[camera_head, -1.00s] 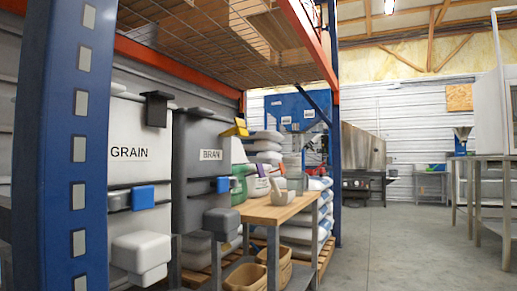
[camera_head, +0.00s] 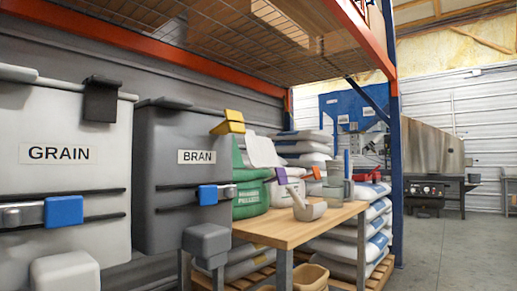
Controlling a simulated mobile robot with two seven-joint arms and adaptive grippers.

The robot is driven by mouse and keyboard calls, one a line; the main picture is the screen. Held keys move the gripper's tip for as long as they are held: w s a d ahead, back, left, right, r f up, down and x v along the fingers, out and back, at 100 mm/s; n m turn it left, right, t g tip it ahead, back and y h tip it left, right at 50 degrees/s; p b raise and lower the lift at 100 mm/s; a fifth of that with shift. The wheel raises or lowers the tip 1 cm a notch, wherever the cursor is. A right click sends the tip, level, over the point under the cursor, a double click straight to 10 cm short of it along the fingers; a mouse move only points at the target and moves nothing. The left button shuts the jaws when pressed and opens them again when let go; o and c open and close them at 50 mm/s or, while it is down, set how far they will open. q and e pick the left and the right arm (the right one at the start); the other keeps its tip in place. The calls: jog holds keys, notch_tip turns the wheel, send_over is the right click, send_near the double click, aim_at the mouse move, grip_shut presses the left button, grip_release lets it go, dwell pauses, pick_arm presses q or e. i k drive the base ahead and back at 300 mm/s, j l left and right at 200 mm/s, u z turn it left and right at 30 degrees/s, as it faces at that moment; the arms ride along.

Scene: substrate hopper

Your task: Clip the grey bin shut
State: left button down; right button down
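The grey bin (camera_head: 170,155) labelled BRAN stands left of centre, beside the white bin. A dark lid edge (camera_head: 165,103) lies along its top. A blue clip (camera_head: 208,195) with a metal bar sits on its front, on a dark band below the label. I cannot tell whether this clip is fastened. A grey block-shaped part (camera_head: 206,240) juts out low on its front. Neither of my grippers is in view.
The white GRAIN bin (camera_head: 65,160) stands at left with a black clip (camera_head: 101,99) at its rim and a blue clip (camera_head: 64,211). A wooden table (camera_head: 290,232) holds a scoop (camera_head: 305,206). Stacked sacks stand behind it. Floor (camera_head: 440,245) at right is clear.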

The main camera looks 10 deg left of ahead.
aim_at(234, 123)
jog(key=i+l+u, duration=0.25)
jog(key=i+l, duration=0.65)
jog(key=i, duration=0.15)
